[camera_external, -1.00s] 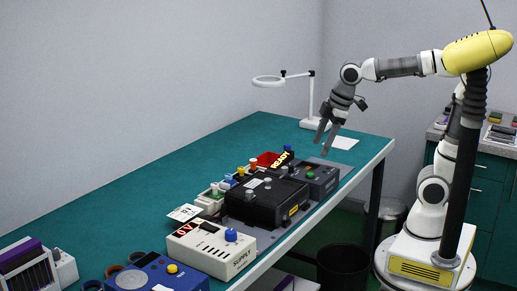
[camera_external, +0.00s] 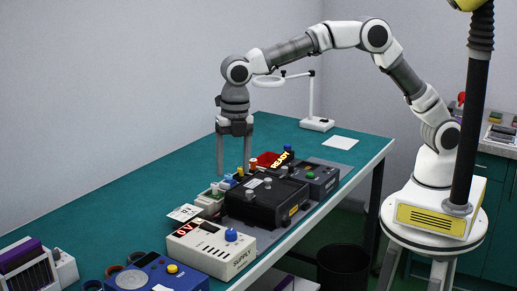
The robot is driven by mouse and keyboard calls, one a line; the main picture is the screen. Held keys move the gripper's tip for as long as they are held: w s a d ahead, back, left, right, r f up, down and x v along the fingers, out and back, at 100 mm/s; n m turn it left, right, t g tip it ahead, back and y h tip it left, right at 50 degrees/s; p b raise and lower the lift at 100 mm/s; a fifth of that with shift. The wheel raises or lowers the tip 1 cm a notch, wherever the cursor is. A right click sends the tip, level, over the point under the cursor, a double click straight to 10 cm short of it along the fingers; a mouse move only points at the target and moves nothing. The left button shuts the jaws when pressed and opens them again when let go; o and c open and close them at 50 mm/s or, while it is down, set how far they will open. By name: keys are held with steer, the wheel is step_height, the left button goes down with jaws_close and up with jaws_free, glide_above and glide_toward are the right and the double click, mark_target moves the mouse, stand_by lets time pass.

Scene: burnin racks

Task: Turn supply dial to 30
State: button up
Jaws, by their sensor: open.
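The supply (camera_external: 212,250) is a cream box near the table's front edge, with "SUPPLY" on its front side. Its blue dial (camera_external: 231,235) stands on top at the right. Its display (camera_external: 186,229) shows red characters that look like "0V". My gripper (camera_external: 234,172) is open and empty, pointing down behind the black unit, up and away from the dial. The dial's pointer and scale are too small to read.
A black unit (camera_external: 262,206) with knobs stands just behind the supply, and a grey box (camera_external: 318,181) with a lit "READY" sign beyond it. A blue box (camera_external: 160,277) is in front. A magnifier lamp (camera_external: 317,124) stands at the back.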

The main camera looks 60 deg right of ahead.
mark_target(231, 231)
steer(key=f, duration=1.1)
steer(key=a+f, duration=0.1)
steer(key=f, duration=0.5)
steer(key=shift+w+f+p, duration=0.2)
steer(key=shift+f+p, duration=0.05)
steer(key=shift+p, duration=0.1)
jaws_close()
